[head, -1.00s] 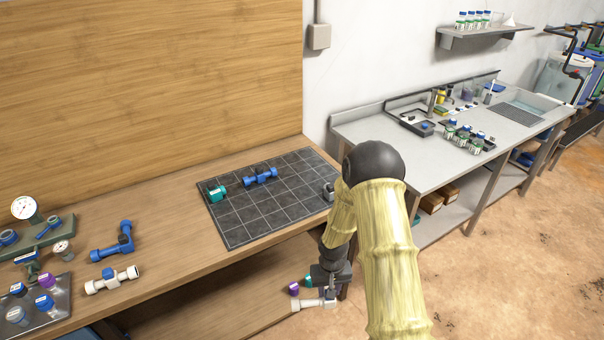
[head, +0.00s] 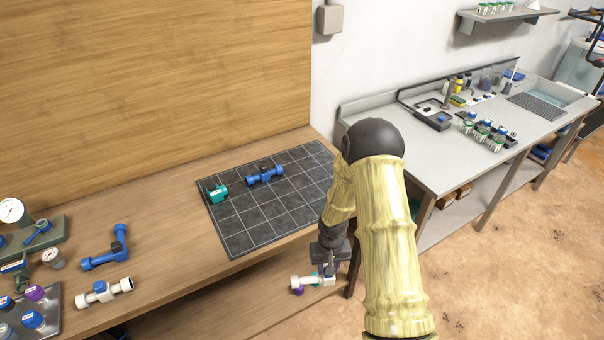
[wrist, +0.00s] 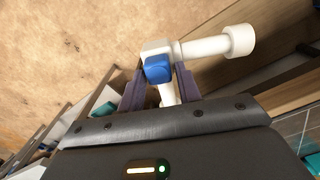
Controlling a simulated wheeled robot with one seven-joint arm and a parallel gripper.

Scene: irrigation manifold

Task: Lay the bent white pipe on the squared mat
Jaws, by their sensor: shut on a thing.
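The bent white pipe (head: 305,281) is held in my gripper (head: 328,268), in front of the bench's edge and apart from the mat. In the wrist view the white pipe (wrist: 205,48) has an elbow with a blue part, and my gripper's fingers (wrist: 158,85) are shut on it, one on each side. One arm of the pipe reaches right; another runs down between the fingers, partly hidden. The dark squared mat (head: 240,237) lies on the wooden bench, beyond and left of my gripper. My arm covers its right side.
A teal fitting (head: 217,193) and a blue valve piece (head: 265,176) lie on the mat's far left part. Its near squares are clear. A blue bent pipe (head: 108,249) and another white pipe piece (head: 103,291) lie left on the bench.

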